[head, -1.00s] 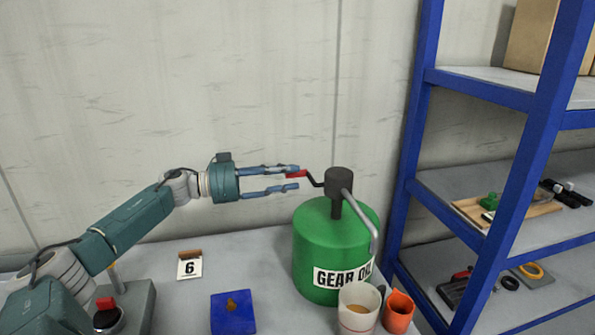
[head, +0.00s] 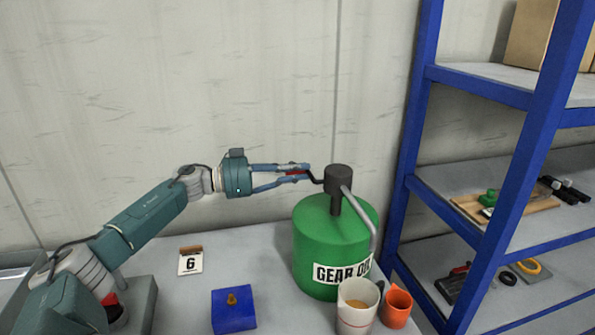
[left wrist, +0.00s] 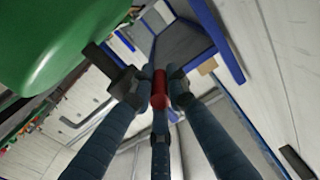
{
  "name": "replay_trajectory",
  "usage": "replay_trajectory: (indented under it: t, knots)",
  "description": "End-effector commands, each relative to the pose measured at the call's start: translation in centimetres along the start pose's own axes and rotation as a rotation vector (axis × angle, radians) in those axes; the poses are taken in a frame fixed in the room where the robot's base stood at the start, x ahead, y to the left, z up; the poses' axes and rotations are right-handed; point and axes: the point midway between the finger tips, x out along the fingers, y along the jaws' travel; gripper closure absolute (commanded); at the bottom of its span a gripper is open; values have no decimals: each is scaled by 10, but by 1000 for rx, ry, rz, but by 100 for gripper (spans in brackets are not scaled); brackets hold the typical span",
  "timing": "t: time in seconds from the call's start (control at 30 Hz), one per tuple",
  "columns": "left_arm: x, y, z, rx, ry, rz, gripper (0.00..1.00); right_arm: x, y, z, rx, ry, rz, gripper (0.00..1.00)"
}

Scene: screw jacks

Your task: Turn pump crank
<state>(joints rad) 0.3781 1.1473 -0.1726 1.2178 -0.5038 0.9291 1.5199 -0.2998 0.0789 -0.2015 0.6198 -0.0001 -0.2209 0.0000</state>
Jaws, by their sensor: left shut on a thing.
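A green drum (head: 318,240) labelled GEAR OIL stands on the table, with a dark pump head (head: 338,180) on top and a grey spout (head: 360,222) curving down to the right. A black crank (head: 315,180) with a red handle (left wrist: 160,90) sticks out to the left of the pump head. My left gripper (head: 300,172) is shut on the red handle, its fingers around it; they hide most of the handle in the head view. In the left wrist view the handle lies between the fingers and the green drum fills the upper left. My right gripper is not in view.
A white measuring cup (head: 357,306) and an orange cup (head: 396,307) stand under the spout. A blue block (head: 233,312) and a number 6 card (head: 190,262) lie left of the drum. A blue shelf rack (head: 512,175) rises at the right.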

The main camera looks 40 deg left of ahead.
Motion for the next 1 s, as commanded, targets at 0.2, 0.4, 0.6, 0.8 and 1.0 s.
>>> replay_trajectory:
  t: [0.2, 0.4, 0.6, 0.8, 1.0]
  knots:
    - [0, 0, 1, -39, -2, -1, 100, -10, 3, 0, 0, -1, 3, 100]
    - [0, 2, 6, -149, -4, -2, 100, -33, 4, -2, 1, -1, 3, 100]
    - [0, 6, 17, -301, -4, -2, 100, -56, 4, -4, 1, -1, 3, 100]
    - [0, 13, 28, -443, -4, -1, 100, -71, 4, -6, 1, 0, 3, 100]
    - [-1, 18, 36, -547, -5, -1, 100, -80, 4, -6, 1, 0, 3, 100]
